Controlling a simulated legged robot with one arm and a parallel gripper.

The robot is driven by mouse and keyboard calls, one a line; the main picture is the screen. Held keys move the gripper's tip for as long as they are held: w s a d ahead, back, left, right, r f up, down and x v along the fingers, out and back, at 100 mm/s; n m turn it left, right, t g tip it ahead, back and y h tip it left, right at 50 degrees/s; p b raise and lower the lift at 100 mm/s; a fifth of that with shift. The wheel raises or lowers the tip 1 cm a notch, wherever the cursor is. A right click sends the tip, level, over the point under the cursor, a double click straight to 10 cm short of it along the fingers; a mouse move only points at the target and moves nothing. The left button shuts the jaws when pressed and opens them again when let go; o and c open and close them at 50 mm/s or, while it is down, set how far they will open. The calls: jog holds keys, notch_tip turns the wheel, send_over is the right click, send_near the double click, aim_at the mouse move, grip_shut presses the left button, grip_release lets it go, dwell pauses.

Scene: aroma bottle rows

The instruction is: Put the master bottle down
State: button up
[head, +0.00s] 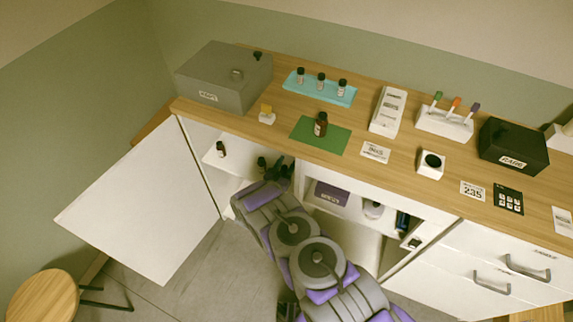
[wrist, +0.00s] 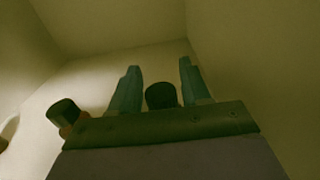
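My gripper (head: 281,168) is inside the open cabinet under the counter. In the wrist view its two fingers (wrist: 161,88) stand apart, with a dark bottle cap (wrist: 161,95) between them. Narrow gaps show beside the cap; this bottle's body is hidden, so I cannot tell whether the fingers grip it. Another dark-capped bottle (wrist: 66,113) stands left of the fingers; a small dark bottle (head: 262,163) shows beside my gripper in the head view. A further one (head: 220,149) is on the shelf farther left. A larger brown bottle (head: 320,125) stands upright on the green mat (head: 338,140). No label identifies the master bottle.
The white cabinet door (head: 135,205) is swung open to the left. On the counter are a grey box (head: 222,80), a teal tray (head: 313,93) with three bottles, and a black box (head: 513,145).

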jog(key=shift+o, duration=0.4)
jog(key=shift+a, duration=0.1)
jog(key=shift+r, duration=0.1)
jog(key=shift+s, duration=0.25)
jog(key=p+v, duration=0.3)
jog(key=v, duration=0.8)
jog(key=shift+s, duration=0.25)
jog(key=shift+r, duration=0.1)
